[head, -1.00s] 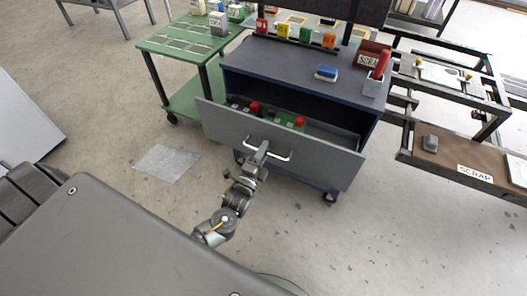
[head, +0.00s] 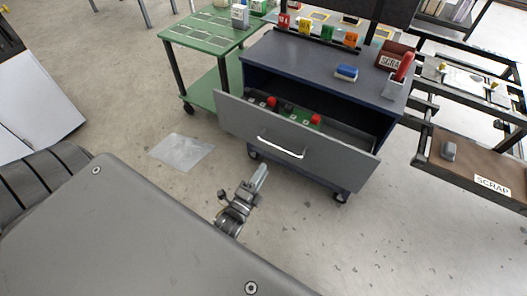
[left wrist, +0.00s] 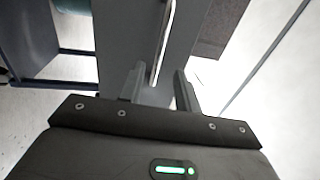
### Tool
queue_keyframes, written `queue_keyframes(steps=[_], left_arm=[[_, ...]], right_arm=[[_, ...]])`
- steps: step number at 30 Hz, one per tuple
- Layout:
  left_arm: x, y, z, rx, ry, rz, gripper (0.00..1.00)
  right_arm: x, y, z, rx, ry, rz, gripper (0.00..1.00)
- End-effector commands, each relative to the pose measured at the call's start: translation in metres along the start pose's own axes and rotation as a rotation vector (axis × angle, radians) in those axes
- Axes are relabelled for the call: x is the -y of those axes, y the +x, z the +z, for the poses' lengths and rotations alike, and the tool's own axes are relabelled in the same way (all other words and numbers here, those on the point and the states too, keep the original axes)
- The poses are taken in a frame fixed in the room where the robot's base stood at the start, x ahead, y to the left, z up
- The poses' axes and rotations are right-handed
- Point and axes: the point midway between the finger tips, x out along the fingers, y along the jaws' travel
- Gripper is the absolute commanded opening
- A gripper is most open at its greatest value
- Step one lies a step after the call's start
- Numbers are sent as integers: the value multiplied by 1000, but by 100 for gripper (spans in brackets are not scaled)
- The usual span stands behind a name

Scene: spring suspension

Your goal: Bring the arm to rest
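My left gripper (head: 259,177) is in front of the grey drawer (head: 330,148), below and left of its silver handle (head: 281,148) and apart from it. In the left wrist view my left gripper (left wrist: 158,80) has its two fingers spread. The handle also shows there (left wrist: 163,42), beyond the fingertips, and nothing is held. The drawer stands pulled open from the dark blue cabinet (head: 320,62). My right gripper is in neither view.
Red-topped and green items (head: 300,115) lie in the drawer. A green cart (head: 205,35) stands to the left, and a brown SCRAP tray (head: 470,165) to the right. A grey sheet (head: 181,152) lies on the floor. Floor in front of the cabinet is clear.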

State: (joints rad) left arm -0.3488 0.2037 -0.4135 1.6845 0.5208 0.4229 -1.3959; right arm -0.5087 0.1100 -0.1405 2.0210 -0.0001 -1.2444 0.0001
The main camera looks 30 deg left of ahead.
Motion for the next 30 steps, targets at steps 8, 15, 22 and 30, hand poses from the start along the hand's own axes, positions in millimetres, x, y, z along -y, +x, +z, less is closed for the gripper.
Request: queue_keyframes(steps=[8, 15, 22, 30], left_arm=[[0, 0, 0, 0, 0, 0, 33], [-6, 0, 1, 5, -72, 31, 33], [-73, -11, -9, 123, -576, 465, 33], [-120, -77, -17, 514, -1009, 949, 33]], right_arm=[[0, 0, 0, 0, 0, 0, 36], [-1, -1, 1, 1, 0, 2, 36], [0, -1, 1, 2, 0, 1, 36], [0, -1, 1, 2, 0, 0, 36]])
